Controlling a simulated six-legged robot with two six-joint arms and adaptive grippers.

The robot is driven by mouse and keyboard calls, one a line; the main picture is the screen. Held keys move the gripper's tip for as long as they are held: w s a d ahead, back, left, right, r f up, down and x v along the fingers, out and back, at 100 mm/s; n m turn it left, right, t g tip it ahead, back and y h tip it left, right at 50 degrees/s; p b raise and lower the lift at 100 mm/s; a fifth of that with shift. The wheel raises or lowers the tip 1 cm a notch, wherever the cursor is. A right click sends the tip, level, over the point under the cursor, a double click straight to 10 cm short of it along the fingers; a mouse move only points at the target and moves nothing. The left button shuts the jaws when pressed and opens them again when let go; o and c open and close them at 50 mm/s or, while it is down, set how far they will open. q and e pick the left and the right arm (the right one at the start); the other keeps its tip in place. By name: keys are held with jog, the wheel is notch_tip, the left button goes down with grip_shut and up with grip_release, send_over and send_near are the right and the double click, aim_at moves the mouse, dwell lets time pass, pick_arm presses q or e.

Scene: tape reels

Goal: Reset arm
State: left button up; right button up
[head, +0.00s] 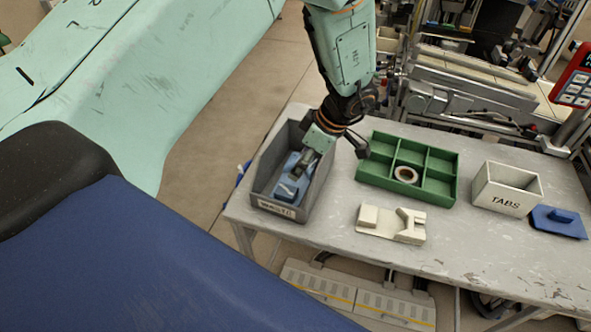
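A jointed mint arm comes down from the top, and I take it as my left arm, beyond the large mint link at left. Its gripper (300,165) reaches down over the grey waste bin (265,178). Blue and pale pieces (288,190) lie in the bin below it. The fingers are small and dark here, and I cannot tell whether they are apart or shut, or whether they touch anything. My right gripper is not in view.
On the grey table (455,255) stand a green divided tray (405,191) holding a tape reel (397,174), a cream fixture (378,224), a "TABS" box (497,203) and a blue block on a plate (560,222). A red-framed keypad device (575,80) stands at right. The front right of the table is clear.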

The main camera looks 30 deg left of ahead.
pick_arm(q)
jog(key=shift+v, duration=0.95)
jog(key=shift+a, duration=0.1)
